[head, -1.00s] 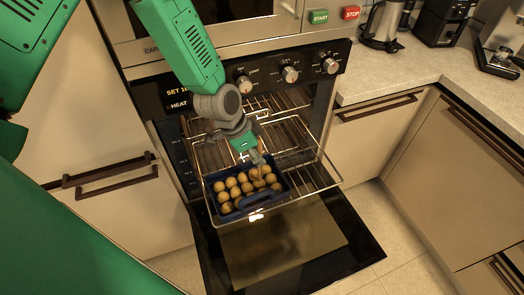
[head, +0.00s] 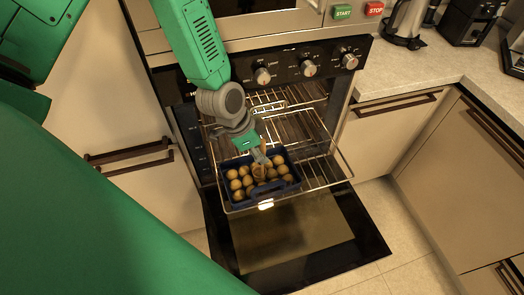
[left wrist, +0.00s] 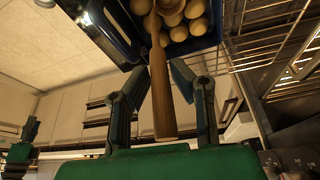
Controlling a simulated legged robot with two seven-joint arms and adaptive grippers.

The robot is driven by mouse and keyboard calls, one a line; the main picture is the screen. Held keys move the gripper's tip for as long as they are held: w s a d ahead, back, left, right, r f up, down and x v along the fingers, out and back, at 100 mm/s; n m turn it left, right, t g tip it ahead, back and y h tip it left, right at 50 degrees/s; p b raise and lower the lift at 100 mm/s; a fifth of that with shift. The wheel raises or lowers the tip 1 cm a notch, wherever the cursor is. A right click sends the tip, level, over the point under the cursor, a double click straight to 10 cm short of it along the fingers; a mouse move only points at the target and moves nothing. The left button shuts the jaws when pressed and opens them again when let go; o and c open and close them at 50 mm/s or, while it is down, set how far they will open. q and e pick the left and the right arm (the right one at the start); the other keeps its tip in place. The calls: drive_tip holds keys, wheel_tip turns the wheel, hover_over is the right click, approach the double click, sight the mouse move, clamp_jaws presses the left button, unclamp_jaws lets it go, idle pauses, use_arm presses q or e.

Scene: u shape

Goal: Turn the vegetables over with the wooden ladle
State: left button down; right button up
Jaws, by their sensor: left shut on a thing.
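A dark blue baking tray (head: 284,193) sits on the pulled-out oven rack, filled with round, yellow-brown vegetables (head: 237,184). My left gripper (head: 260,156) is above the tray's back half, pointing down. It is shut on the wooden ladle (head: 260,172), whose lower end reaches in among the vegetables. In the left wrist view the ladle's handle (left wrist: 162,95) runs between the two fingers, with vegetables (left wrist: 178,22) and the tray's edge (left wrist: 208,42) beyond. The ladle's bowl is partly hidden by the vegetables and gripper.
The oven door (head: 290,235) is open below the rack. Wire rack bars (head: 322,170) surround the tray. The control panel with knobs (head: 309,68) is above. Cabinets stand on both sides, and a counter (head: 400,75) with a kettle (head: 405,22) is at the right.

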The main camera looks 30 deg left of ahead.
sight(264, 141)
use_arm(q)
wheel_tip(264, 141, up, 4)
drive_tip(key=p, duration=0.3)
drive_tip(key=shift+r, duration=0.1)
wheel_tip(264, 141, up, 2)
drive_tip(key=shift+r+p, duration=0.15)
drive_tip(key=shift+p, duration=0.55)
drive_tip(key=shift+r, duration=2.5)
